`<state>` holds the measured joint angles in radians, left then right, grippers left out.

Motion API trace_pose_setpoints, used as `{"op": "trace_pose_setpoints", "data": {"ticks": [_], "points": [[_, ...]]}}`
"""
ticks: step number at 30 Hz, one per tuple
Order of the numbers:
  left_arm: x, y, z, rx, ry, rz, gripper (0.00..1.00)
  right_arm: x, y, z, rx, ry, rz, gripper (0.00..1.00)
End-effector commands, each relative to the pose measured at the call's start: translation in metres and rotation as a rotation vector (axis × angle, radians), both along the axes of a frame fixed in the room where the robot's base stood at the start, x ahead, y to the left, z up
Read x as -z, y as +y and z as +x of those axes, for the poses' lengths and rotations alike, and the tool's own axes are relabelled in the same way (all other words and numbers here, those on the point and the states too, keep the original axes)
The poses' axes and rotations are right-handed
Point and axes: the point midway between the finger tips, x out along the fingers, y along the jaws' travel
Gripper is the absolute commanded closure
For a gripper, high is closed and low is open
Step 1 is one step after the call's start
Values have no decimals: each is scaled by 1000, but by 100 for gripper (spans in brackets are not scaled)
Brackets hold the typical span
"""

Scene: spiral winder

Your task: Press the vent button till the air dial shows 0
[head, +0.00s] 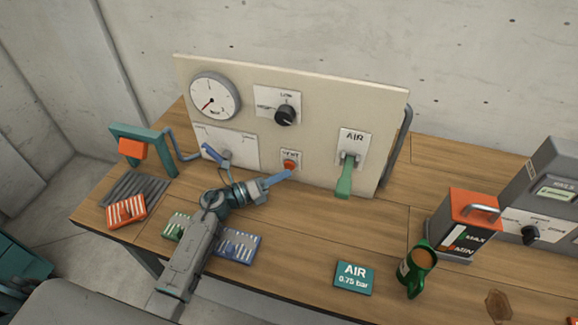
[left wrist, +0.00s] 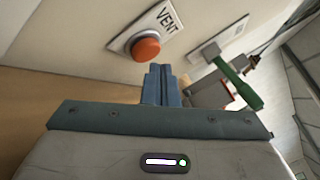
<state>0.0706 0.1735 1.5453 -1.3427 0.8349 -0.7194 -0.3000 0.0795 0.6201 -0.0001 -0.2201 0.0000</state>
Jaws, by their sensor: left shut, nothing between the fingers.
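The vent button (head: 291,164) is a round orange-red button under a VENT label on the upright beige panel (head: 325,110). In the left wrist view the vent button (left wrist: 146,48) stands out from its plate, just beyond the fingertips. My left gripper (head: 287,175) is shut and empty, its blue fingers pointing at the button from just below. In the left wrist view the fingertips (left wrist: 160,70) look apart from the button. The air dial (head: 214,97) is a round white gauge at the panel's upper left; its needle points to the lower left, and its numbers are too small to read.
A green AIR lever (head: 345,180) hangs down right of the button. A black knob (head: 285,115) sits above it. On the wooden table are an AIR 0.75 bar card (head: 353,277), a green cup (head: 416,268) and an orange-topped box (head: 465,225). Table space below the lever is clear.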

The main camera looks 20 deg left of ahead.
Motion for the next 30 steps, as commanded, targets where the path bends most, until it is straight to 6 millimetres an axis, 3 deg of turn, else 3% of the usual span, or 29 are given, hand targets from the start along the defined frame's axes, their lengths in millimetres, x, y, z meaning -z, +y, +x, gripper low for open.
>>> {"op": "trace_pose_setpoints", "data": {"ticks": [12,24,30], "points": [[0,0,-6,0,0,0,100,-2,0,0,0,0,0,100],[0,2,-44,0,2,0,100,-9,0,0,0,0,0,100],[0,2,-53,0,0,0,100,-10,0,0,0,0,0,100]]}}
